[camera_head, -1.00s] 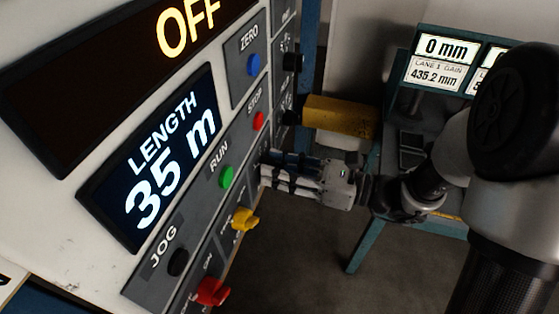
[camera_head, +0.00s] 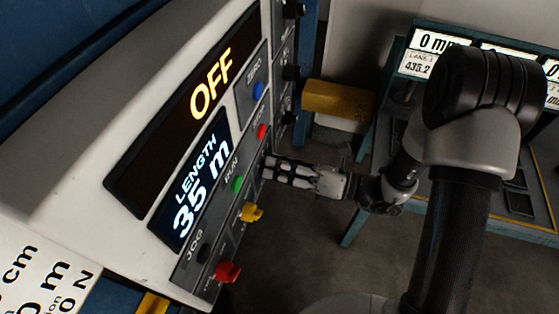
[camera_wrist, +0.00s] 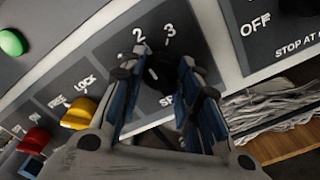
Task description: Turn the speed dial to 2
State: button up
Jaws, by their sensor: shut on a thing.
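The black speed dial (camera_wrist: 157,76) sits on a dark grey panel between my fingers in the wrist view. The numbers 2 and 3 show above it and part of a label starting "SPE" below it. My gripper (camera_wrist: 162,68) is shut on the dial, one blue-padded finger on each side. Which number the dial points to cannot be told, as the fingers cover much of it. In the head view my gripper (camera_head: 270,168) reaches the panel's right side from the right, and the dial is hidden there.
A yellow knob (camera_head: 251,212), a red knob (camera_head: 228,271), a green button (camera_head: 237,184) and a red button (camera_head: 262,131) are close by. The display (camera_head: 210,82) reads OFF; another (camera_head: 190,180) reads LENGTH 35 m. A desk with screens (camera_head: 440,42) stands right.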

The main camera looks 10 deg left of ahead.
dwell(0.4)
jog(key=o, duration=1.1)
jog(key=shift+d, duration=0.1)
jog(key=d, duration=0.8)
jog(key=s+d, duration=0.1)
jog(key=d, duration=0.2)
jog(key=shift+d, duration=0.4)
